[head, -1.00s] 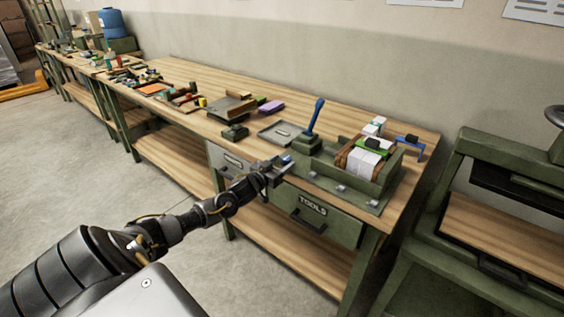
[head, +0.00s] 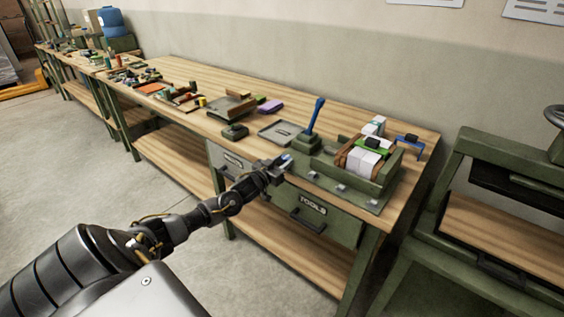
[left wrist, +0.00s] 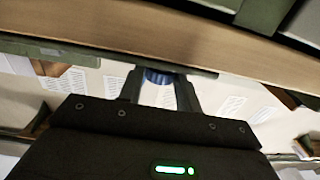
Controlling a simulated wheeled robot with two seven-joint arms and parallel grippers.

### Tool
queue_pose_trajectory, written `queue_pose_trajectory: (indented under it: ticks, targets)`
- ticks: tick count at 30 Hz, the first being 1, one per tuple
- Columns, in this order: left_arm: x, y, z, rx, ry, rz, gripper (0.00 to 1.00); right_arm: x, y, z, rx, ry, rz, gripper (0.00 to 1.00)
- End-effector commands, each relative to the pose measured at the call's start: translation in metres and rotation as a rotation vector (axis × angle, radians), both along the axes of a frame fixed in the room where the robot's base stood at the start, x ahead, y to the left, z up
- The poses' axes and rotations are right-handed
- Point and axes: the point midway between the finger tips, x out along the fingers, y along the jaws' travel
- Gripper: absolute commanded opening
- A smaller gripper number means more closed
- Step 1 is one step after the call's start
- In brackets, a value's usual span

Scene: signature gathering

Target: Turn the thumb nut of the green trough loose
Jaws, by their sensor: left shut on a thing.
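The green trough (head: 383,178) stands at the right end of the workbench, holding white paper blocks (head: 362,161) and brown boards, on a flat green base along the bench's front edge. A blue ribbed thumb nut (left wrist: 158,77) shows between my left fingers in the left wrist view, close to a dark green edge. In the head view, my left gripper (head: 283,162) is at the bench's front edge, left of the trough, with a bit of blue at its tips. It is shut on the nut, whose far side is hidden. My right gripper is not in view.
A blue-handled lever (head: 315,115) on a green block stands just behind my left gripper. A grey tray (head: 281,132) lies left of it. A drawer marked TOOLS (head: 318,213) is below the bench top.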

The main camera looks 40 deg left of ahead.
Motion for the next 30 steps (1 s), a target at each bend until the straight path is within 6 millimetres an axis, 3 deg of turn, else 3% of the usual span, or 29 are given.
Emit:
queue_pose_trajectory:
  ticks: [12,30]
  targets:
    - [0.001,-0.007,0.001,-0.008,0.001,0.249,0.11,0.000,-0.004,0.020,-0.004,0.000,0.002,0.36]
    - [0.004,-0.012,0.000,-0.001,0.000,0.498,0.11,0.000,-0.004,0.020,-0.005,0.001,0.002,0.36]
